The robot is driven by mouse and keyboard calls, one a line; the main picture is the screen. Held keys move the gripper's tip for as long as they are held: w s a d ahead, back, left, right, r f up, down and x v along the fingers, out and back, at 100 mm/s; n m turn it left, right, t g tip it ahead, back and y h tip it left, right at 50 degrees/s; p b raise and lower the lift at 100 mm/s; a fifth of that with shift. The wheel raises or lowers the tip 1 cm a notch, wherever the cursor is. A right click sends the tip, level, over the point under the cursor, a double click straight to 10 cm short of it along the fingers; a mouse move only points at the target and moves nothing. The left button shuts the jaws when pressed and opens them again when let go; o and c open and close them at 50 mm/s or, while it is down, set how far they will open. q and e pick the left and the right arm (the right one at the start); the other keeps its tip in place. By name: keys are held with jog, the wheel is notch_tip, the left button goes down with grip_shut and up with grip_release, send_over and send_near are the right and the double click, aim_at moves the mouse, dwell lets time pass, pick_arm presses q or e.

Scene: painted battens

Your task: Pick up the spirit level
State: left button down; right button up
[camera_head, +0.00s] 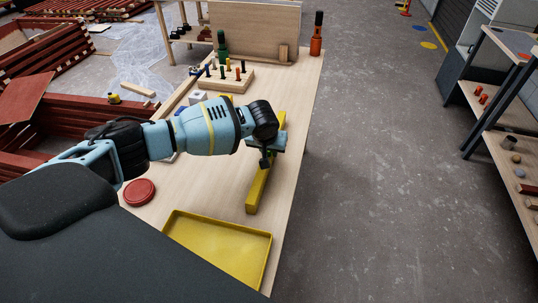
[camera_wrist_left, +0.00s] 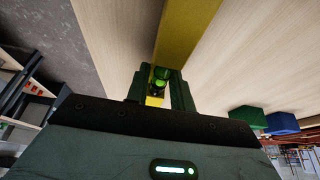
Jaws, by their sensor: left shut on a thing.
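The spirit level (camera_head: 258,188) is a long yellow bar over the right part of the wooden table (camera_head: 212,185). My left gripper (camera_head: 268,152) reaches over from the left and is shut on the level near its middle, hiding part of it. In the left wrist view the yellow level (camera_wrist_left: 188,30) runs up from between the fingers of my left gripper (camera_wrist_left: 160,88), with a green vial showing between them. I cannot tell whether the level touches the table. My right gripper is in neither view.
A yellow tray (camera_head: 220,243) and a red disc (camera_head: 139,192) lie at the near side of the table. A peg block (camera_head: 226,83), a green bottle (camera_head: 222,45) and a red bottle (camera_head: 316,40) stand farther back. Open floor lies right of the table, before a shelf (camera_head: 500,105).

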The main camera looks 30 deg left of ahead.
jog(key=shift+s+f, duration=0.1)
pick_arm(q)
jog(key=shift+r, duration=0.2)
